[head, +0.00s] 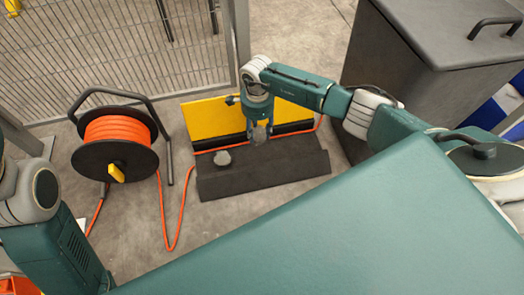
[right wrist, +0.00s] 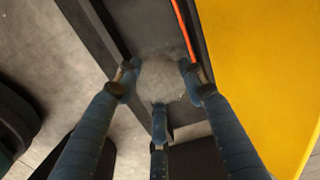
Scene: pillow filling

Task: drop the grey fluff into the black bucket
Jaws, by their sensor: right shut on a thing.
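My right gripper (head: 260,134) points down over the dark mat-like slab and is shut on a lump of grey fluff (head: 260,132). In the right wrist view the fluff (right wrist: 160,80) sits between the three blue fingers (right wrist: 157,90). I cannot make out a black bucket for certain. A dark curved object (right wrist: 14,112) at the left of the right wrist view is only partly seen. My left gripper is out of view.
A yellow panel (head: 215,118) with a dark edge lies behind the slab. An orange cable reel (head: 118,138) stands at left, its cable crossing the floor. A large dark lidded bin (head: 430,85) stands at right. A wire fence (head: 100,50) is behind.

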